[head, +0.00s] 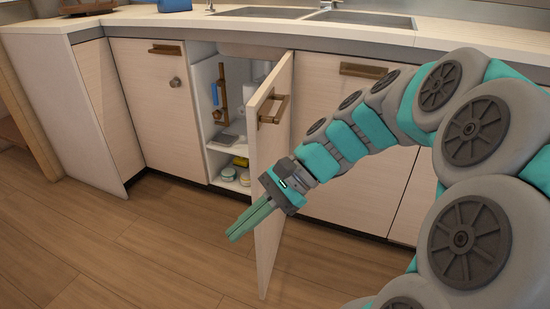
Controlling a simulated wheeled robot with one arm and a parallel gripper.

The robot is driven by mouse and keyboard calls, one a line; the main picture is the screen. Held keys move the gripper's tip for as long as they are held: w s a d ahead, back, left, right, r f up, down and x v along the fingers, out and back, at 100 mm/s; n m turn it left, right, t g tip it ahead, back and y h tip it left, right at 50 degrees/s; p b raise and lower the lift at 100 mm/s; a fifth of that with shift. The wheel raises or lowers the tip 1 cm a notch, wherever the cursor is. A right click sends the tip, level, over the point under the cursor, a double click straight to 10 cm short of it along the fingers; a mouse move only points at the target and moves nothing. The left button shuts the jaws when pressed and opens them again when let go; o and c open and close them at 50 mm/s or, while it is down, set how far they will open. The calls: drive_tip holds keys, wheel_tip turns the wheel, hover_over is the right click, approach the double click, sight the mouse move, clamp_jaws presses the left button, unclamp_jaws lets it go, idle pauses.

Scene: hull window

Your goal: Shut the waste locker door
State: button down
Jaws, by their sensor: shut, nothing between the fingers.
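The waste locker door (268,215) stands wide open, swung out from the cabinet under the counter. It has a bronze bar handle (273,109) near its top. The open locker (214,110) shows shelves with small items inside, left of the door. My gripper (236,238) is shut and empty. It points down and left in front of the lower part of the door, and its fingers reach past the door's left side. I cannot tell whether it touches the door. My arm comes in from the right and hides part of the door's right side.
Closed cabinet doors (150,95) stand left of the locker, and another closed door (335,110) stands to its right. A counter (330,38) with a double sink (345,18) runs above. The wooden floor (120,245) at front left is clear.

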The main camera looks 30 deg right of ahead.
drive_tip(key=w+d+r+m+t+y+b, duration=0.1)
drive_tip(key=w+d+r+m+t, duration=0.15)
drive_tip(key=d, duration=0.35)
drive_tip(key=w+d+r+m+t+y+b, duration=0.1)
drive_tip(key=w+d+m+t+y+b, duration=0.1)
drive_tip(key=d+m+t, duration=0.3)
drive_tip(key=m+t+b, duration=0.1)
drive_tip(key=m+t, duration=0.3)
approach(261, 146)
drive_tip(key=shift+g, duration=0.25)
drive_tip(key=b+x, duration=0.2)
drive_tip(key=x, duration=0.5)
drive_tip(key=shift+w+d, duration=0.15)
drive_tip(key=shift+d, duration=0.05)
drive_tip(key=shift+r, duration=0.1)
